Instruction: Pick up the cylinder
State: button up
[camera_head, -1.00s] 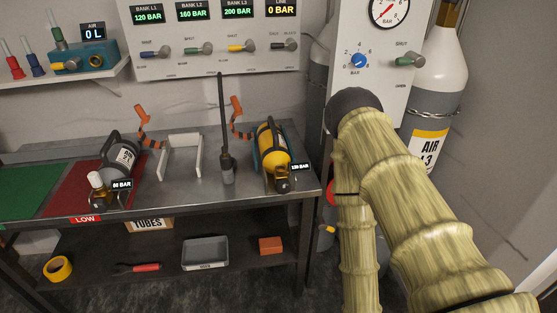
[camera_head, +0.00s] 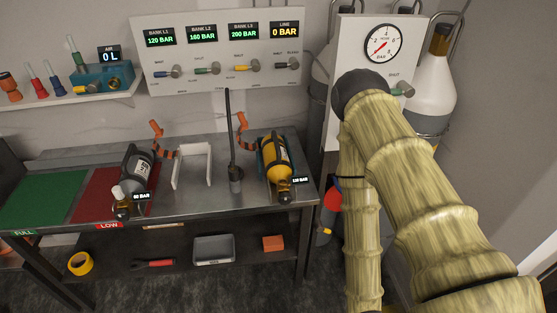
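Two small cylinders lie on the bench. A grey one (camera_head: 138,172) rests at the red mat marked LOW (camera_head: 95,205), with a brass valve towards the front edge and a 60 BAR tag. A yellow one (camera_head: 274,160) lies in a teal cradle near the bench's right end, valve to the front, with a 120 BAR tag. My arm, with tan ribbed links, fills the right side, bends at a dark joint and runs down out of the picture, right of the bench. My gripper does not show.
A green mat (camera_head: 40,203) is at left. Behind are a valve panel (camera_head: 215,78) and a gauge panel (camera_head: 372,65). A large white cylinder (camera_head: 431,92) stands at right.

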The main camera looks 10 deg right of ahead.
aim_at(277, 169)
jog(key=k, duration=1.2)
jog(key=z, duration=0.7)
jog(key=i, duration=1.1)
jog(key=u, duration=0.6)
jog(key=i, duration=0.6)
jog(key=u, duration=0.6)
